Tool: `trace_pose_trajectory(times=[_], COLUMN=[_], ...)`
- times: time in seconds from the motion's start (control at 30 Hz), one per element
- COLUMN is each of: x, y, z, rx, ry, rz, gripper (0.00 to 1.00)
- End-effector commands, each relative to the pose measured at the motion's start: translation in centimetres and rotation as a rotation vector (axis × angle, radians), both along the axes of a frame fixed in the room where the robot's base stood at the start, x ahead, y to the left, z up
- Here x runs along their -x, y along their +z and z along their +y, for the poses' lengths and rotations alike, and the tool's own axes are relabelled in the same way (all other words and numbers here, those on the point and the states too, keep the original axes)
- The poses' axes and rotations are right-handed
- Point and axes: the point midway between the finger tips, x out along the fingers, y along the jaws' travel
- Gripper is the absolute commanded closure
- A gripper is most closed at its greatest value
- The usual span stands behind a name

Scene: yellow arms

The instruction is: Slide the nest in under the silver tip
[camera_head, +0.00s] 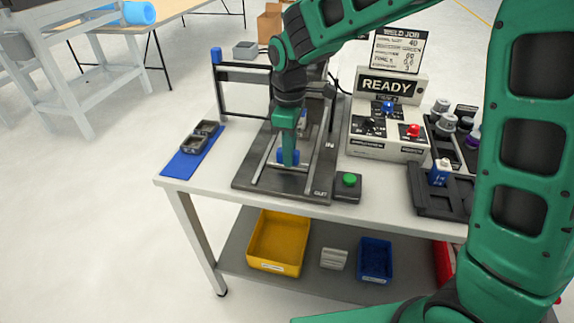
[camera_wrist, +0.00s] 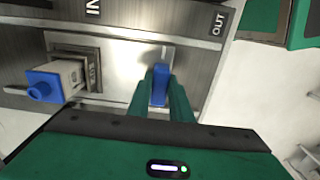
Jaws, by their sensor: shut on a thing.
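My gripper (camera_head: 288,160) is shut on the upright blue handle (camera_wrist: 160,86) of the nest. The nest is a silver plate (camera_wrist: 122,58) with a raised square seat; a grey part with a blue end (camera_wrist: 58,80) stands in it. It lies on the dark slide base (camera_head: 250,177) between rails. In the wrist view the seat is near the "IN" mark (camera_wrist: 92,7), and the handle is between "IN" and "OUT" (camera_wrist: 220,22). In the head view my arm covers much of the nest. I cannot make out the silver tip in either view.
A green-button box (camera_head: 348,186) stands right of the slide base. The welder box (camera_head: 388,135) reads "READY". A blue mat (camera_head: 183,165) with two dark trays is at left. A dark rack (camera_head: 440,205) is at right. Bins sit on the lower shelf.

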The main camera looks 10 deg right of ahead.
Motion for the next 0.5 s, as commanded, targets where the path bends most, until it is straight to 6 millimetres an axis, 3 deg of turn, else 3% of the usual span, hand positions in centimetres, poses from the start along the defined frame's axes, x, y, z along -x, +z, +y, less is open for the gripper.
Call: trace_pose_trajectory(times=[0.2,0.5], x=[-5.1,-9.6], y=[0.0,0.0], z=[-1.3,-2.8], rx=[-0.008,-0.01], ry=[0.008,0.012], rz=[-0.006,-0.008], gripper=[1.0,1.0])
